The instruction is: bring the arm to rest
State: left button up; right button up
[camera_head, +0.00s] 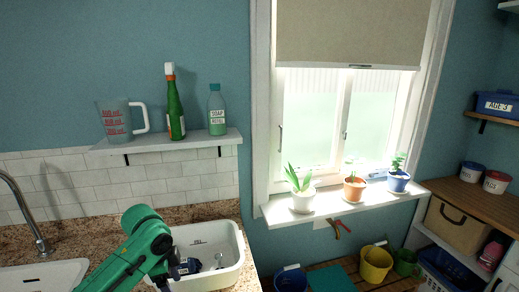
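One green and black arm of mine (122,254) comes in from the lower left and bends at a joint above the counter. Its black end section passes in front of the white basin's left side and runs down out of the bottom of the frame. No gripper fingers show, so I cannot see whether it holds anything. My other arm and its gripper are not in view.
The white basin (234,265) holds a dark blue item (185,267) and other small things. A sink with a tap (38,240) is at left. A shelf (180,143) holds a jug and two bottles. Potted plants line the windowsill (335,204); a yellow bucket (375,265) stands below.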

pick_arm(q)
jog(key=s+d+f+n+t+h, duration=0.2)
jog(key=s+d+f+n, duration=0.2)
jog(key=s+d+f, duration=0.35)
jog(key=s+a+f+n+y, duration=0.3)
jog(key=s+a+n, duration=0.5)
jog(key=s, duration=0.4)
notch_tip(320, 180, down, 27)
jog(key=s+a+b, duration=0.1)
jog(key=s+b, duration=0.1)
jog(key=b, duration=0.3)
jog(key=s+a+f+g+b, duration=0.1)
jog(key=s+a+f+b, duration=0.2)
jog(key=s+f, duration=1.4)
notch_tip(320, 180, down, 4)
jog(key=b, duration=0.2)
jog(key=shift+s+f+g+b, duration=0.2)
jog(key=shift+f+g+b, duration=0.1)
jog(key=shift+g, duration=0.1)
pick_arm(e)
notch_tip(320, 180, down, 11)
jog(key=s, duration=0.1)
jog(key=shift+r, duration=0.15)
